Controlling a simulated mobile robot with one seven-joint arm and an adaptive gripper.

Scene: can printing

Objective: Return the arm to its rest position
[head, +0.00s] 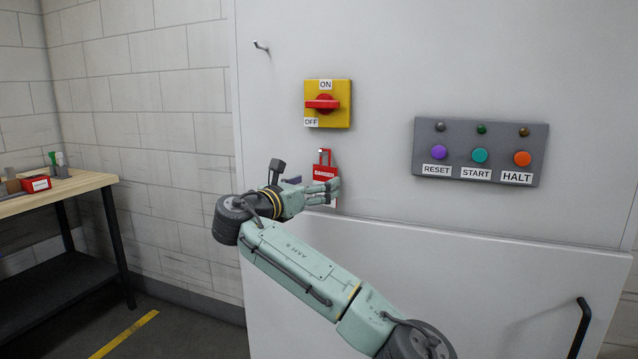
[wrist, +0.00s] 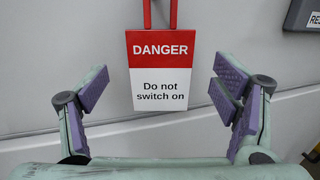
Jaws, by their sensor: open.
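My arm (head: 300,262) reaches up from the bottom of the head view toward the pale machine panel. My gripper (head: 332,190) is at its end, in front of the panel and below the yellow switch. In the wrist view my gripper (wrist: 166,90) is open, its purple pads wide apart with nothing between them. A red and white danger tag (wrist: 161,85) reading "Do not switch on" hangs beyond the fingers. In the head view the tag (head: 324,168) is partly hidden behind my gripper. How near the fingers are to it I cannot tell.
A yellow switch plate (head: 343,117) with a red handle sits above the tag. A grey button box (head: 480,184) is to the right. A hook (head: 261,46) is at upper left, a black handle (head: 582,330) at lower right. A workbench (head: 85,182) with a red box (head: 36,183) stands left.

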